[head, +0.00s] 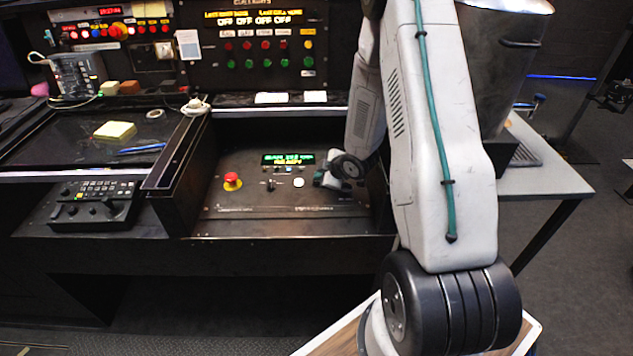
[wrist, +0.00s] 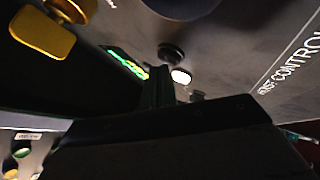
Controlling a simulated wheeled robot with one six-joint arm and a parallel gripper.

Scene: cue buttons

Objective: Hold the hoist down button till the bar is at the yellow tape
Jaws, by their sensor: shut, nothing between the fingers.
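The hoist control panel (head: 255,200) is a dark recessed plate in the middle of the console. It carries a red mushroom button (head: 232,180), a small lever, a white round button (head: 299,183) and a small green-lit display (head: 288,159). My gripper (head: 322,180) is shut and empty, low over the panel just right of the white button. In the wrist view my gripper (wrist: 158,88) points at the panel, near a black round control (wrist: 172,52) and a lit white button (wrist: 181,76). I cannot tell whether it touches any button. The bar and yellow tape are not discernible.
A raised ledge (head: 180,150) borders the panel on the left. A separate black keypad box (head: 95,205) and a yellow notepad (head: 115,130) lie further left. An upright board with red and green buttons (head: 265,50) stands behind. My arm blocks the right side.

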